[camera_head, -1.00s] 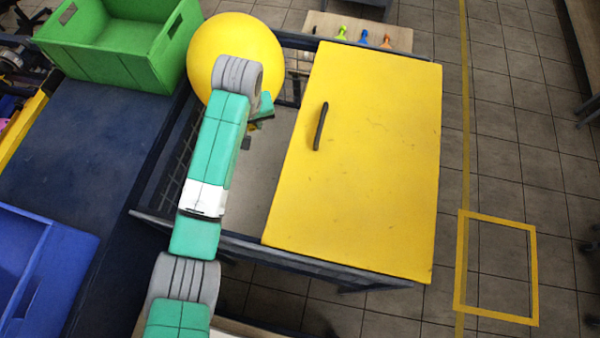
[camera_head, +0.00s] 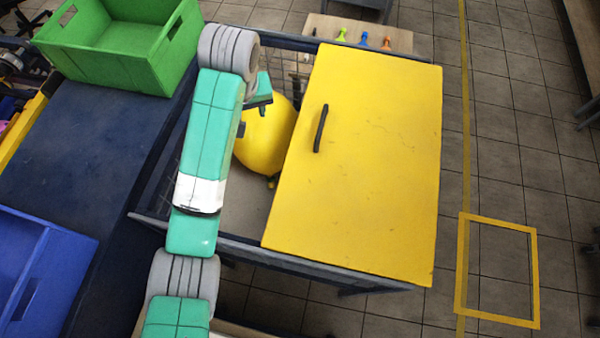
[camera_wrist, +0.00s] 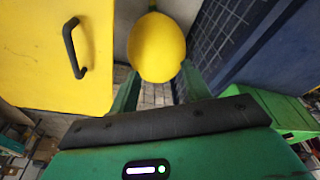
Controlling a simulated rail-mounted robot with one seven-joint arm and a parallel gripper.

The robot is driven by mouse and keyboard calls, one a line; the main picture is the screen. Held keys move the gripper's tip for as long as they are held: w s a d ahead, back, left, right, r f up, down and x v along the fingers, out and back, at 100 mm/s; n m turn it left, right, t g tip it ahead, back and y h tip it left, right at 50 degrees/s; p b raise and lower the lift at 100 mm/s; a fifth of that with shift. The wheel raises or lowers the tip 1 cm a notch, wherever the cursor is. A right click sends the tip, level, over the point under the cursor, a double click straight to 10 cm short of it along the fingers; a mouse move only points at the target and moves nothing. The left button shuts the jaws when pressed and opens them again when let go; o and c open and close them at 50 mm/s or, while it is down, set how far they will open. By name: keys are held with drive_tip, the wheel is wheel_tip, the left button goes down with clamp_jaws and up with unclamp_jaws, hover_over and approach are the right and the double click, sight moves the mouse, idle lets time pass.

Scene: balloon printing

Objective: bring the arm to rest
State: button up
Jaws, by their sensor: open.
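My arm reaches up the left-middle of the head view, its gripper (camera_head: 261,98) partly hidden by my own wrist. In the wrist view my gripper (camera_wrist: 160,74) is open, its two green fingers apart with nothing clasped between them. A yellow balloon (camera_head: 266,140) lies in the light-floored bay left of the yellow door panel. In the wrist view the balloon (camera_wrist: 156,47) shows beyond the fingertips, apart from them as far as I can see.
The yellow panel (camera_head: 370,170) with a black handle (camera_head: 320,128) is right of my arm. A green crate (camera_head: 115,60) stands upper left, a blue bin (camera_head: 30,270) lower left. Small coloured items stand on a wooden surface (camera_head: 400,40) behind.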

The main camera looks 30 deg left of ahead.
drive_tip(key=shift+r, duration=0.1)
idle(0.6)
drive_tip(key=w+d+r+m+t+p, duration=0.1)
drive_tip(key=w+d+r+m+t, duration=0.2)
drive_tip(key=d+r, duration=0.5)
drive_tip(key=w+d+r+m+t+p, duration=0.1)
drive_tip(key=w+d+r+t, duration=0.2)
drive_tip(key=d+r+t, duration=0.45)
drive_tip(key=w+d+r+m+t+p, duration=0.25)
drive_tip(key=d+r, duration=0.25)
drive_tip(key=r, duration=0.6)
drive_tip(key=s+d+r+m+t, duration=0.1)
drive_tip(key=s+d+r+t, duration=0.3)
drive_tip(key=s+r, duration=0.4)
drive_tip(key=s+d+r+m+t+h+p, duration=0.1)
drive_tip(key=s+d+r+t, duration=0.4)
drive_tip(key=r, duration=1)
drive_tip(key=s+t, duration=0.1)
drive_tip(key=s, duration=0.2)
drive_tip(key=shift+s, duration=0.35)
drive_tip(key=shift+d+m+h, duration=0.15)
drive_tip(key=shift+m+h, duration=0.1)
drive_tip(key=shift+h, duration=0.05)
